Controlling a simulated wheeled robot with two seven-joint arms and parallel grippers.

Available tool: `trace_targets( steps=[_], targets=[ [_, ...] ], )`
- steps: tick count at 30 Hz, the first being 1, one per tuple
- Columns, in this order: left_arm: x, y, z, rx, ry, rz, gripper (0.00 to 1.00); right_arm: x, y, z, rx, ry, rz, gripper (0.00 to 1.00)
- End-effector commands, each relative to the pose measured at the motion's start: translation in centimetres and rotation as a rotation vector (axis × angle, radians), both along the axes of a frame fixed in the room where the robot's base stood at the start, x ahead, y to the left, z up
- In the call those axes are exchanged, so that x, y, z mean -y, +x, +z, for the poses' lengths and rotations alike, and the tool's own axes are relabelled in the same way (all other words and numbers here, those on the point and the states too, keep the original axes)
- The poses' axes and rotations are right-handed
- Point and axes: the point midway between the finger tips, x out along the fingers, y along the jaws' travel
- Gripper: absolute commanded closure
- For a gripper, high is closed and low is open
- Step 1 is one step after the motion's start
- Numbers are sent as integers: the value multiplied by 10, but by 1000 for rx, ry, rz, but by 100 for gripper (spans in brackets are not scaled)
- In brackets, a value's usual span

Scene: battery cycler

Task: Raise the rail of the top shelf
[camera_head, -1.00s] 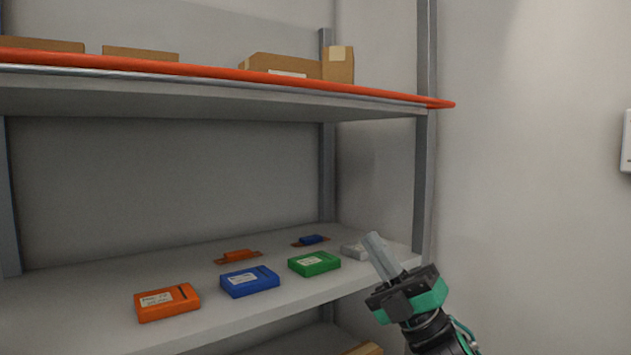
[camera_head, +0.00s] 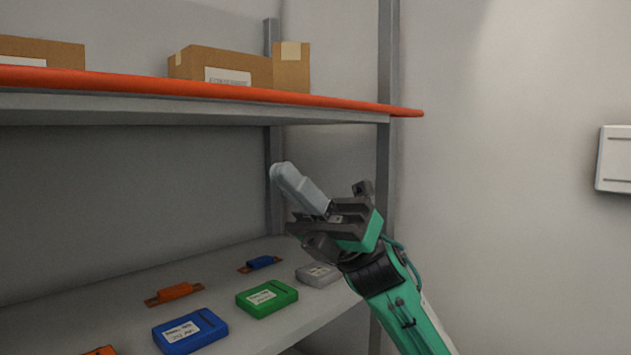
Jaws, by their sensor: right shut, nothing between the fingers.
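The orange rail (camera_head: 218,91) runs along the front edge of the top shelf (camera_head: 200,109), and its right end sticks out past the grey post. My right gripper (camera_head: 277,171) is shut and empty, with its fingers pointing up and left. In the picture it is below the right part of the rail and apart from it, in front of the gap between the two shelves. My left gripper is not in view.
Cardboard boxes (camera_head: 228,67) stand on the top shelf behind the rail. The lower shelf (camera_head: 120,318) holds blue (camera_head: 190,331), green (camera_head: 267,298), grey (camera_head: 318,274) and orange battery packs. A grey post (camera_head: 388,60) stands at the right. A white wall box (camera_head: 614,158) hangs further right.

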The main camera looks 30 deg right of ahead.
Motion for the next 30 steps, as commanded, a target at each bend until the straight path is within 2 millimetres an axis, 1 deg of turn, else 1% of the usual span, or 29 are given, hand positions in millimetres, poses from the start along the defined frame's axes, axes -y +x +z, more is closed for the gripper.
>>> trace_targets(
  steps=[1, 4, 6, 8, 10, 13, 20, 30],
  targets=[
    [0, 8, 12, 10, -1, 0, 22, -7, -2, 13, 2, 0, 2, 100],
    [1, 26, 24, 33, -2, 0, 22, -20, -5, 25, 3, -1, 2, 100],
    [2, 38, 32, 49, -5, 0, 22, -18, -2, 34, 1, 0, -1, 100],
    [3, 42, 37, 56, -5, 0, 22, -19, -1, 41, 1, 0, -1, 100],
    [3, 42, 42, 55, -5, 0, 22, -19, 1, 47, 1, 0, -1, 100],
    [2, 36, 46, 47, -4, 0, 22, -20, 2, 53, 0, 0, 0, 100],
    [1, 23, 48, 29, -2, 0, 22, -20, 3, 57, -1, 0, 1, 100],
    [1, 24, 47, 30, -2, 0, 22, -19, 3, 57, -3, -1, 0, 100]
  ],
)
